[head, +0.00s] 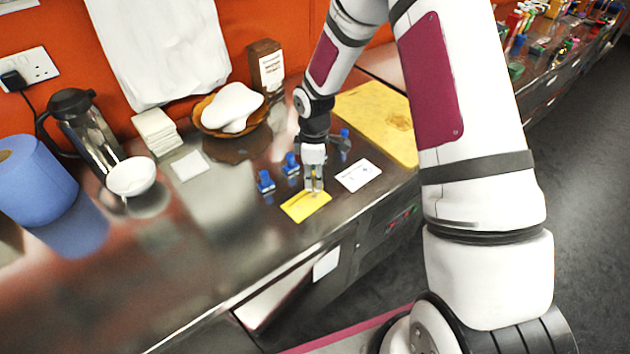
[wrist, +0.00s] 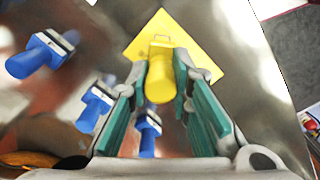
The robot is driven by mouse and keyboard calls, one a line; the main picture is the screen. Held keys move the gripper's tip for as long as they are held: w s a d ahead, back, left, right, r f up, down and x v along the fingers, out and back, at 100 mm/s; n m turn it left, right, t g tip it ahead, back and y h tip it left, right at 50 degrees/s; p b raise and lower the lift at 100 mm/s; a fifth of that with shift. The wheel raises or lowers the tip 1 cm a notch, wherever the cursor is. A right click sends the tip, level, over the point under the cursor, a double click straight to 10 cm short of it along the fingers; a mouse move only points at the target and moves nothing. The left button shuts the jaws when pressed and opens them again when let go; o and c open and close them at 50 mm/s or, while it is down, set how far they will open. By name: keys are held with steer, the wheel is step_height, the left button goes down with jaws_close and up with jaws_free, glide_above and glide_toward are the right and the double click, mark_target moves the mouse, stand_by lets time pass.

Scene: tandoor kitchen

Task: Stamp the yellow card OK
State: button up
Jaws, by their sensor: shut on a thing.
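My gripper (head: 314,187) is shut on a yellow stamp (wrist: 160,82), gripping its rounded handle between the green-lined fingers in the wrist view (wrist: 166,80). The yellow card (head: 306,206) lies flat near the counter's front edge. My gripper is over the card's far part. In the wrist view the card (wrist: 200,52) shows beyond the stamp, with a small outlined box at the stamp's far side. I cannot tell whether the stamp touches the card; its lower face is hidden.
Blue stamps (head: 265,182) stand left of and behind my gripper. A white card (head: 358,175) lies to the right and a yellow board (head: 376,118) behind it. A bowl (head: 230,110), white cup (head: 130,177) and blue roll (head: 36,180) stand left. The front-left counter is clear.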

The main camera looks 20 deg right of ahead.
steer(key=shift+r+p, duration=0.35)
steer(key=shift+r, duration=1.45)
